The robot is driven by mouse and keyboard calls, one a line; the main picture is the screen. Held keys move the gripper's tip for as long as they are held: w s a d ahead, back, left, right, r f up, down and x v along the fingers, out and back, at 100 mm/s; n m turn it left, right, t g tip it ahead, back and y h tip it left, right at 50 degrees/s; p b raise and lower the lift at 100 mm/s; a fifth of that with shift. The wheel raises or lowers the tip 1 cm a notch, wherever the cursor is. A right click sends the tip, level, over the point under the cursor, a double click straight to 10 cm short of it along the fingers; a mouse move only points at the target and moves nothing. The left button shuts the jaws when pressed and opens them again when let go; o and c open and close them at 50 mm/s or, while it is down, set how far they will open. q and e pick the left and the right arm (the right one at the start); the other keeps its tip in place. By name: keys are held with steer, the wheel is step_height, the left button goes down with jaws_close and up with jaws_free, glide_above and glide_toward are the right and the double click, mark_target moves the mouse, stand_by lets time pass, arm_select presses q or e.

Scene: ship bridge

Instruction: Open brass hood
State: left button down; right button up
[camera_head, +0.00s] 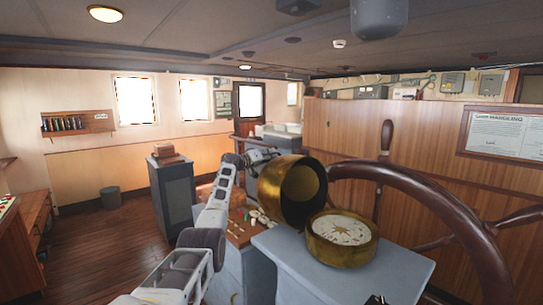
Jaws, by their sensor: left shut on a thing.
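The brass hood (284,192) is a round brass cup standing raised and tipped over at the left of the compass, its dark hollow mouth facing right. The brass compass (342,238) has a white card dial and sits uncovered on a grey pedestal (298,262). My left arm reaches up from the bottom. My left gripper (262,158) is at the far left side of the hood, shut on it; its fingertips are partly hidden by the hood.
A dark wooden ship's wheel (440,198) stands close behind and right of the pedestal. A grey cabinet (172,195) stands farther left. The wooden floor (100,240) at left is mostly clear.

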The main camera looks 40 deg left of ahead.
stand_by(0.3)
arm_select(q)
steer(key=c, duration=1.5)
jaws_free()
steer(key=shift+c, duration=0.2)
steer(key=shift+o, duration=0.4)
steer(key=shift+f, duration=0.1)
steer(key=shift+s, duration=0.25)
steer(key=shift+s+a+f, duration=0.1)
steer(key=shift+s+f, duration=0.15)
steer(key=shift+s, duration=0.55)
steer(key=shift+s+a+f, duration=0.1)
steer(key=shift+s+f, duration=0.1)
steer(key=shift+s, duration=0.6)
steer(key=s, duration=0.8)
steer(key=shift+a+r, duration=0.35)
steer(key=shift+a, duration=0.05)
